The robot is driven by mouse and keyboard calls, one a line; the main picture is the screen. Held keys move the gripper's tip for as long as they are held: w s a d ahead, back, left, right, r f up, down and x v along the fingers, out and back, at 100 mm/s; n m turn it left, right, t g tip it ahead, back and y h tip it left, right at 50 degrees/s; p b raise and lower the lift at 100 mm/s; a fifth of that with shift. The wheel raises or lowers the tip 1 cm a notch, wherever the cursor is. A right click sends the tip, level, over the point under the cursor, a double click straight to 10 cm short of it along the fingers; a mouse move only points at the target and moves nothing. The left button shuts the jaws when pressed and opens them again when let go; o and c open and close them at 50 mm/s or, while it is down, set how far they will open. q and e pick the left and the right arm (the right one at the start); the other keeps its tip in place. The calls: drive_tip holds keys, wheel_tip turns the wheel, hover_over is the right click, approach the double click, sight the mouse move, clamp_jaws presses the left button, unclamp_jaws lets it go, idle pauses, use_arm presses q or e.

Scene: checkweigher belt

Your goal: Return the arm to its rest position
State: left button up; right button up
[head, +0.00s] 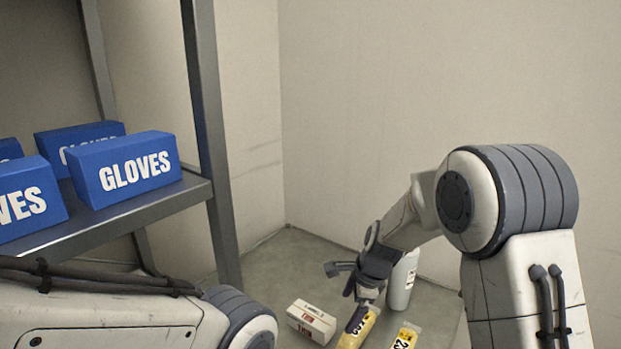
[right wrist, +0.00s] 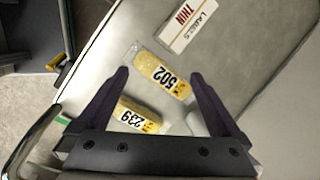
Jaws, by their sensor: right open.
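My right gripper (head: 352,283) is open over the grey surface, with its fingers spread in the right wrist view (right wrist: 158,76). A yellow pack marked 502 (right wrist: 160,75) shows between and beyond its fingertips; the jaws are not closed on it. This pack also shows just below the gripper in the head view (head: 357,329). A second yellow pack marked 239 (right wrist: 138,117) lies beside it, and in the head view it is at the bottom edge (head: 404,338). My left gripper is out of view; only part of that arm shows at lower left.
A white box labelled THIN LABELS (head: 311,321) lies left of the packs and at the top of the right wrist view (right wrist: 190,24). A white bottle (head: 401,282) stands behind the gripper. A metal shelf (head: 100,222) with blue GLOVES boxes (head: 128,170) is at left.

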drive_tip(key=s+d+r+n+h, duration=0.1)
drive_tip(key=s+d+n, duration=0.3)
drive_tip(key=s+n, duration=0.5)
drive_tip(key=s+d+r+n+h, duration=0.1)
drive_tip(key=s+d+n, duration=0.4)
drive_tip(key=s+n, duration=0.4)
drive_tip(key=s+a+r+n+g, duration=0.1)
drive_tip(key=s+a+r+n, duration=0.2)
drive_tip(key=s+a, duration=0.3)
drive_tip(key=s+a+r+n+g, duration=0.1)
drive_tip(key=s+a+r+n, duration=0.1)
drive_tip(key=s+a+n, duration=0.2)
drive_tip(key=s+a, duration=0.3)
drive_tip(key=shift+s+a+r+g+y, duration=0.15)
drive_tip(key=shift+a+r+g+y, duration=0.15)
drive_tip(key=shift+a+r, duration=0.1)
drive_tip(key=shift+d, duration=0.1)
